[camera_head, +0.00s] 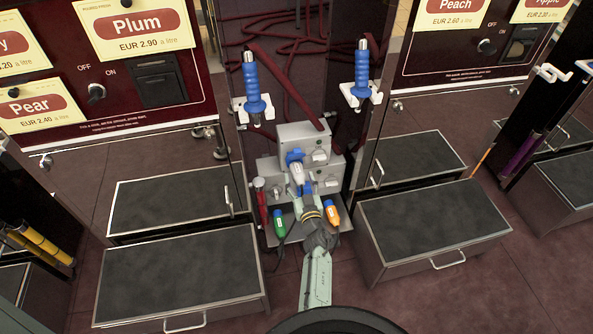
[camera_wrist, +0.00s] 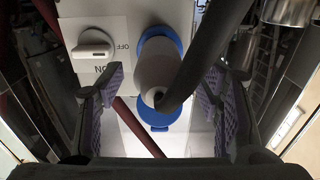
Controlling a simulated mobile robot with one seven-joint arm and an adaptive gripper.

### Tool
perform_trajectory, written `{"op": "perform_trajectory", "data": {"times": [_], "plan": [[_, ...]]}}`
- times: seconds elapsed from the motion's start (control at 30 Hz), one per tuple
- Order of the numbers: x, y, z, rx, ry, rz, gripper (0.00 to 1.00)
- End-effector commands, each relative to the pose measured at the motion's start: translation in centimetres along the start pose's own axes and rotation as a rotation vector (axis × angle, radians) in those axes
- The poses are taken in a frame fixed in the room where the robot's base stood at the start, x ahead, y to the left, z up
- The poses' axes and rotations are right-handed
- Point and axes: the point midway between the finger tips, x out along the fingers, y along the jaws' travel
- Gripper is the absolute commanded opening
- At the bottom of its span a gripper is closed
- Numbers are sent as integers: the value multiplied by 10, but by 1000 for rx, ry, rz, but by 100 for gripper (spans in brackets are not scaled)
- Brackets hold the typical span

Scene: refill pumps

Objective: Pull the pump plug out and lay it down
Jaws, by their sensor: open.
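The pump plug (camera_wrist: 154,72) is a pale grey cylinder with a thick dark cable. It sits in a blue-rimmed socket (camera_wrist: 174,47) on a light grey box, with a blue flap (camera_wrist: 160,119) beside it. In the head view the blue socket (camera_head: 294,156) is on the front of the grey pump box (camera_head: 304,140). My gripper (camera_wrist: 160,98) is open, with one ridged pad on each side of the plug and visible gaps between. In the head view my gripper (camera_head: 299,184) reaches to the socket and partly hides the plug.
A rotary switch (camera_wrist: 95,51) marked OFF and ON is beside the socket. A green-ended plug (camera_head: 279,224) and an orange-ended one (camera_head: 332,213) are on the low shelf. Blue nozzles (camera_head: 252,84) hang above. Dark-topped steps (camera_head: 174,277) flank the bay.

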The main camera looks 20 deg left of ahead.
Motion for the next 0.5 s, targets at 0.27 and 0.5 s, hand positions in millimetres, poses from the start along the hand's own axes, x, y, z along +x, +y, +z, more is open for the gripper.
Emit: {"op": "perform_trajectory", "data": {"times": [0.27, 0.5], "plan": [[0, 0, 0, -1, 0, 0, 59], [0, 0, 0, -1, 0, 0, 44]]}}
